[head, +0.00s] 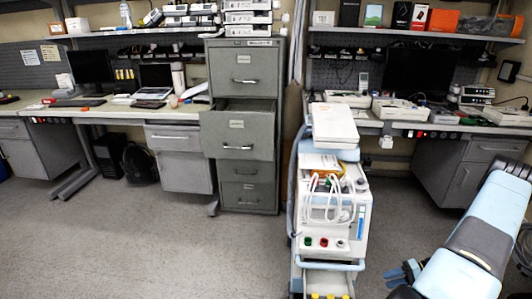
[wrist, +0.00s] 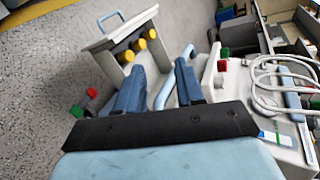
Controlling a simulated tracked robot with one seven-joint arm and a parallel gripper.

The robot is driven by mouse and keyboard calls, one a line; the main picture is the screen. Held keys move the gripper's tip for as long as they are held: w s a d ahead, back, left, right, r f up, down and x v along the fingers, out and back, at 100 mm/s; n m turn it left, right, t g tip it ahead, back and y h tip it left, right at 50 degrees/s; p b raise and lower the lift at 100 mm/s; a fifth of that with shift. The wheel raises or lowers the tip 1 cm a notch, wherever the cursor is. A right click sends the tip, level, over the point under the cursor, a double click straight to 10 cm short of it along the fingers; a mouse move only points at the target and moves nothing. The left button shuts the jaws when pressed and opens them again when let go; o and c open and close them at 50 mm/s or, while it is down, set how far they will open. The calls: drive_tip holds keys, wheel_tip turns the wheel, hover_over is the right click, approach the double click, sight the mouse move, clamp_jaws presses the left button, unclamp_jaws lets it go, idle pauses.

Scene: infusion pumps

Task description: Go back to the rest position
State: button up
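My gripper (head: 396,279) is at the lower right of the head view, to the right of the cart's lower part. In the wrist view its two blue fingers (wrist: 160,72) are apart with nothing held between them. The white and blue medical cart (head: 362,218) stands right of centre in the head view, with a pale device (head: 334,124) on top and coiled white cables on its front. Its open lower drawer (head: 327,279) holds yellow-capped items (head: 331,297); the drawer also shows beyond the fingers in the wrist view (wrist: 104,66).
A grey filing cabinet (head: 243,75) with one drawer (head: 237,136) pulled out stands behind the cart. Workbenches with monitors and devices line the back wall. A black bag (head: 139,163) lies under the left bench. The floor (head: 130,240) at left is clear.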

drive_tip(key=w+a+r+n+g+h, duration=0.1)
drive_tip(key=w+a+r+h, duration=0.15)
drive_tip(key=r, duration=0.85)
drive_tip(key=w+a+r+n+g+h, duration=0.1)
drive_tip(key=w+a+r, duration=0.15)
drive_tip(key=r, duration=0.75)
drive_tip(key=w+a+r+n+g+h, duration=0.1)
drive_tip(key=w+a+r+h, duration=0.15)
drive_tip(key=r, duration=0.85)
drive_tip(key=s+a+r+n+h, duration=0.1)
drive_tip(key=s+a+r+h, duration=0.1)
drive_tip(key=a+r, duration=0.45)
drive_tip(key=s+a+r+h, duration=0.1)
drive_tip(key=a+r, duration=0.3)
drive_tip(key=r, duration=0.6)
drive_tip(key=s+a+r+t+h, duration=0.1)
drive_tip(key=s+a+r+t, duration=0.1)
drive_tip(key=s, duration=0.4)
drive_tip(key=s+a+r+t+h, duration=0.1)
drive_tip(key=s+a+r+t, duration=0.1)
drive_tip(key=s+a+r, duration=0.3)
drive_tip(key=s+a+r+t+h, duration=0.1)
drive_tip(key=s+a+r+t, duration=0.1)
drive_tip(key=s+a+r, duration=0.2)
drive_tip(key=s+r, duration=0.2)
drive_tip(key=s, duration=0.2)
drive_tip(key=shift+s+a+r+n+t+h, duration=0.2)
drive_tip(key=shift+s+r+n+t+h, duration=0.1)
drive_tip(key=shift+s+t, duration=0.1)
